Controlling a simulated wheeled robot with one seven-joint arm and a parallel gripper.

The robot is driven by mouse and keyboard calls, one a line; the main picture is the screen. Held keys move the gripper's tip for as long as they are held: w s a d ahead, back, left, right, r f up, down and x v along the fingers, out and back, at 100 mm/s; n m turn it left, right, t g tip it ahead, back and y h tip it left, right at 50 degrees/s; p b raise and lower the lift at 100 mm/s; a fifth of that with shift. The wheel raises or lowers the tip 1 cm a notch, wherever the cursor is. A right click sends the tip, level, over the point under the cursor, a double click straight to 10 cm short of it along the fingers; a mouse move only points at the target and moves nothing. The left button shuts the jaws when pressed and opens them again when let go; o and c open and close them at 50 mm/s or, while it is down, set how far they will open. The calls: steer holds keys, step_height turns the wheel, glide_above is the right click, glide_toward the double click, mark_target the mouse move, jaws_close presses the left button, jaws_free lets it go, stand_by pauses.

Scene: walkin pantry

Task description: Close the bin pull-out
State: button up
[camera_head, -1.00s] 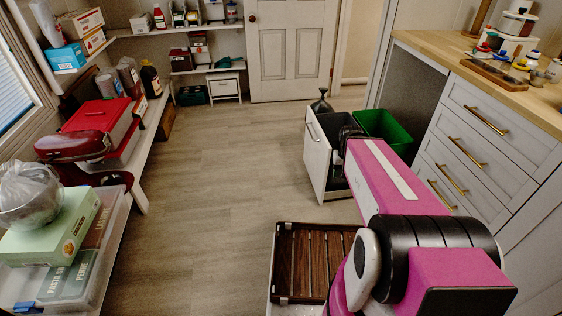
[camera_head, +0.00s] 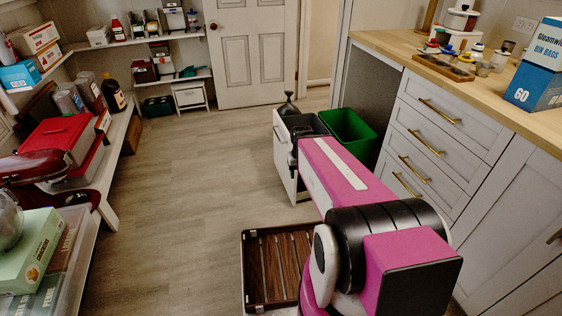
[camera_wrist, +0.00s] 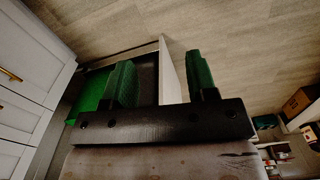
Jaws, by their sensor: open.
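The bin pull-out stands open, sticking out from the cabinet row into the aisle. Its white front panel (camera_head: 285,160) faces left in the head view, with a dark bin (camera_head: 306,124) and a green bin (camera_head: 347,130) behind it. In the wrist view the white front panel (camera_wrist: 170,80) and green bin (camera_wrist: 92,92) show beyond my gripper (camera_wrist: 162,80). Its green-padded fingers are apart, and the panel appears between them. I cannot tell whether they touch it. In the head view my pink arm hides most of the gripper and part of the pull-out.
A dark slatted wooden crate (camera_head: 283,266) lies in front of the pull-out. Grey drawers (camera_head: 425,140) and a wooden counter (camera_head: 500,88) stand on the right. A bench (camera_head: 112,165) with boxes runs along the left. The floor (camera_head: 190,190) between is clear.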

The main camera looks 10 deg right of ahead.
steer(key=shift+w, duration=0.15)
steer(key=c, duration=0.5)
steer(key=shift+w+f, duration=0.2)
steer(key=shift+w, duration=0.6)
jaws_close()
steer(key=w+a+f+t+h, duration=0.1)
steer(key=w+a+t+h, duration=0.2)
steer(key=w, duration=0.9)
steer(key=w+a+t+h, duration=0.2)
steer(key=w+a, duration=0.2)
steer(key=w, duration=0.8)
steer(key=w+d+f, duration=0.4)
steer(key=d+f, duration=0.4)
steer(key=shift+w, duration=0.35)
steer(key=shift+d, duration=0.2)
steer(key=w+d, duration=0.2)
steer(key=d, duration=1.4)
steer(key=w+d, duration=0.3)
steer(key=d, duration=1.4)
steer(key=w+d, duration=0.2)
steer(key=d, duration=1.5)
steer(key=shift+w+d, duration=0.1)
steer(key=shift+w, duration=0.25)
